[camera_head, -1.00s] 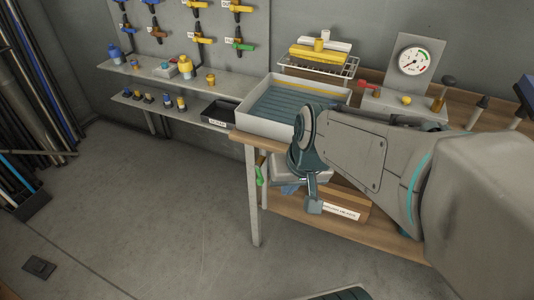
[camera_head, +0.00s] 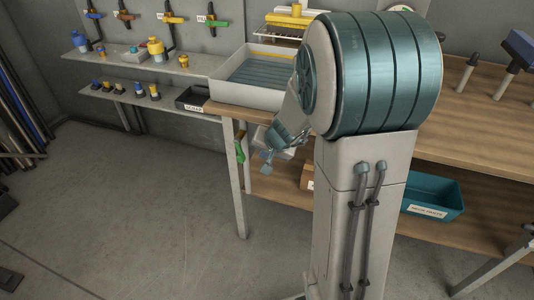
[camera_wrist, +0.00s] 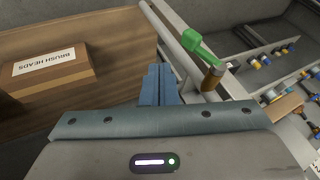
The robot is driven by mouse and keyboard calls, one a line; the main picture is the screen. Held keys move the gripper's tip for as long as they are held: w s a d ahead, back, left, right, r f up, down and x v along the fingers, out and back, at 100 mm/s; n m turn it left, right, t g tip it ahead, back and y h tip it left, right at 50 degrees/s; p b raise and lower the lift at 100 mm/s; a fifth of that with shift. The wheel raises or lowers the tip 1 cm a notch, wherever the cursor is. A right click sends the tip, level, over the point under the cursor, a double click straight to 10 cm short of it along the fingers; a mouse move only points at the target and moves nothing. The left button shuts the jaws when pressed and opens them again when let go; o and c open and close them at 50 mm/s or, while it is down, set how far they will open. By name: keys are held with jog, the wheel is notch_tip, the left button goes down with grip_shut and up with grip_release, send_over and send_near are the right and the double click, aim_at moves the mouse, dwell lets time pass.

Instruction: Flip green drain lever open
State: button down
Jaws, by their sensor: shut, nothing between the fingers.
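The green drain lever (camera_head: 240,150) hangs under the bench's left end, below the white basin (camera_head: 222,93), beside the front leg. In the wrist view the green lever (camera_wrist: 198,45) joins a brass-coloured pipe end (camera_wrist: 212,76), to the right of my fingertips. My gripper (camera_head: 267,168) is just right of the lever in the head view, pointing down and to the left. Its blue fingers (camera_wrist: 158,84) are shut with nothing between them. A gap shows between the fingers and the lever. My arm hides part of the basin and bench.
The metal bench leg (camera_head: 238,190) stands close to the lever. A brush heads box (camera_wrist: 45,68) sits on the lower shelf. A teal bin (camera_head: 433,196) is further right. Another green-handled valve (camera_head: 217,22) hangs on the wall panel. The floor at left is clear.

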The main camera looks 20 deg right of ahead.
aim_at(239, 151)
jog(key=w+a+f, duration=0.3)
jog(key=w+f, duration=0.1)
jog(key=shift+w+a+f, duration=0.35)
jog(key=shift+a+f, duration=0.05)
jog(key=shift+f+b, duration=0.1)
jog(key=shift+b, duration=0.35)
